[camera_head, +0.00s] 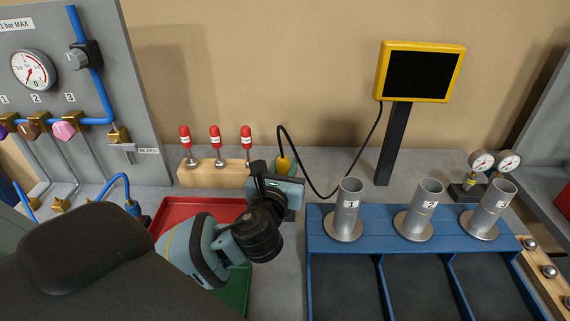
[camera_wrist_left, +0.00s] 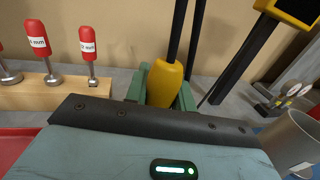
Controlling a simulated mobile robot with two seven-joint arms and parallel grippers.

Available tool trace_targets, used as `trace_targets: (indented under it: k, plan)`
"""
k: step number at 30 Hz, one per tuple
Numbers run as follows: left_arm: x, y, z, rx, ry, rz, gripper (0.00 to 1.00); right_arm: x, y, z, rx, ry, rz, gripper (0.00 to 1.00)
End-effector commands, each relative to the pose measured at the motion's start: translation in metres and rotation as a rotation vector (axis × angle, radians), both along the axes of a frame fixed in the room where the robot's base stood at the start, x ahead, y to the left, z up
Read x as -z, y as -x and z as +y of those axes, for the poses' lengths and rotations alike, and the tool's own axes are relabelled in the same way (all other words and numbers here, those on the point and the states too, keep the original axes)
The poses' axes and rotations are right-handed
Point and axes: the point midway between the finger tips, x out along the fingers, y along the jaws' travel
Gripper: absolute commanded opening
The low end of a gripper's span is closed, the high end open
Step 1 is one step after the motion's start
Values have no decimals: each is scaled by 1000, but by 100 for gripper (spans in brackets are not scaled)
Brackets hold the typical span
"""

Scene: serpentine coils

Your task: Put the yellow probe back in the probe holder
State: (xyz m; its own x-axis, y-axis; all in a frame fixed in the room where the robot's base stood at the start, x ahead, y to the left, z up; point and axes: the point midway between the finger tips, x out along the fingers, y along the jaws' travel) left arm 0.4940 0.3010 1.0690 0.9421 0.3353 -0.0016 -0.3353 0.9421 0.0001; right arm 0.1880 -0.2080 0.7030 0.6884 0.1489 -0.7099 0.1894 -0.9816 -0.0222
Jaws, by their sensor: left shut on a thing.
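The yellow probe (camera_head: 283,163) stands roughly upright with its black cable rising from the top. My left gripper (camera_head: 277,182) is shut on the probe at the holder. My right gripper is not in view.
A wooden rack (camera_head: 213,174) with red-handled plug gauges stands left of the holder. A red tray (camera_head: 185,209) lies in front of it. A blue stand (camera_head: 322,237) with metal cylinders is at right. The cable loops to a yellow-framed monitor (camera_head: 420,72).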

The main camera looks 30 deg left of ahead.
Motion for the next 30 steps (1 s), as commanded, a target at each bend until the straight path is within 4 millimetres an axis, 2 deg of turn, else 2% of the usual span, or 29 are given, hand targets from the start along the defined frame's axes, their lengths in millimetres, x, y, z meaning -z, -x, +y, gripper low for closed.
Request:
trace_targets:
  k: [1,2,6,8,20,24,30]
  plan:
    - [-1,0,0,0,1,-1,0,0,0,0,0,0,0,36]
    - [-1,0,0,0,1,-1,26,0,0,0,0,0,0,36]
    - [-1,0,0,0,1,-1,44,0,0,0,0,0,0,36]
    - [-1,0,0,0,0,-1,50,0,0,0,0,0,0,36]
    - [0,0,0,0,0,0,50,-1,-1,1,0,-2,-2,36]
    - [0,23,-8,3,2,2,50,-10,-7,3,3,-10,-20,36]
    - [0,54,-19,2,3,1,50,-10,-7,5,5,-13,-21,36]
